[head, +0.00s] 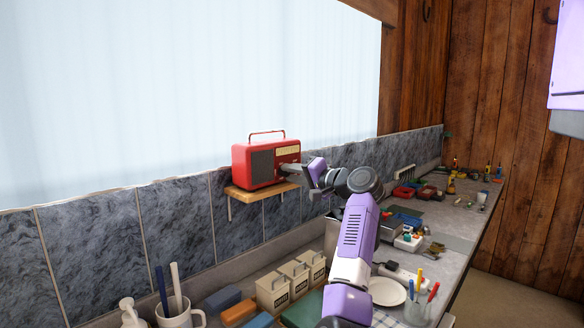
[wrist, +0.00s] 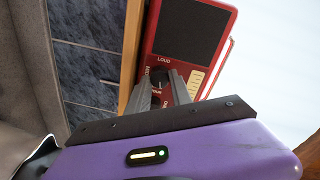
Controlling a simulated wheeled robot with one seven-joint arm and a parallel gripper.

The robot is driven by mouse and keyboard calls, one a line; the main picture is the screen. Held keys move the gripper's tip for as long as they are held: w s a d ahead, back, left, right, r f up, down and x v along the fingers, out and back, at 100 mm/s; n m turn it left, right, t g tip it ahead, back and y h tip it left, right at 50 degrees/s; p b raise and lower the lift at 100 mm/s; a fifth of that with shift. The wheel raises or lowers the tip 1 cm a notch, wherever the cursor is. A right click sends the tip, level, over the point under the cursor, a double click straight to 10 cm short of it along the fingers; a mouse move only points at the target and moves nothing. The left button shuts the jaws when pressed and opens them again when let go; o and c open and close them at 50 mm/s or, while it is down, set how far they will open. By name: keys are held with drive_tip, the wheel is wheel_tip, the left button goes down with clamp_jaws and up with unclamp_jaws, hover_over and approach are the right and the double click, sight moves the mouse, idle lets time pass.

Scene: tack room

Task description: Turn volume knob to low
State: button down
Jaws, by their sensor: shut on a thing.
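The red radio (head: 255,162) stands on a small wooden shelf (head: 243,196) on the tiled wall, and its front faces my gripper. In the wrist view the radio (wrist: 153,42) appears turned on its side, with a dark speaker grille. Its dark round volume knob (wrist: 159,77) sits between my two grey fingers, below the printed word LOUD. Other printed words beside the knob are partly hidden. My gripper (wrist: 160,88) is shut on the knob. In the head view my gripper (head: 289,173) reaches the radio's front, and the knob is hidden there. The knob's exact pointer direction is hard to tell.
Below the shelf, the counter holds a mug with utensils (head: 178,313), several cream canisters (head: 274,291), a white plate (head: 387,291) and a pen cup (head: 419,308). Tools and small boxes fill the counter's far end. The floor at right is clear.

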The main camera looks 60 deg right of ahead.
drive_tip(key=shift+d+r+m+p, duration=0.1)
drive_tip(key=shift+m+p, duration=0.9)
drive_tip(key=shift+m, duration=0.5)
drive_tip(key=c, duration=1.1)
unclamp_jaws()
drive_tip(key=shift+c, duration=0.2)
drive_tip(key=b+v, duration=0.2)
drive_tip(key=v, duration=0.6)
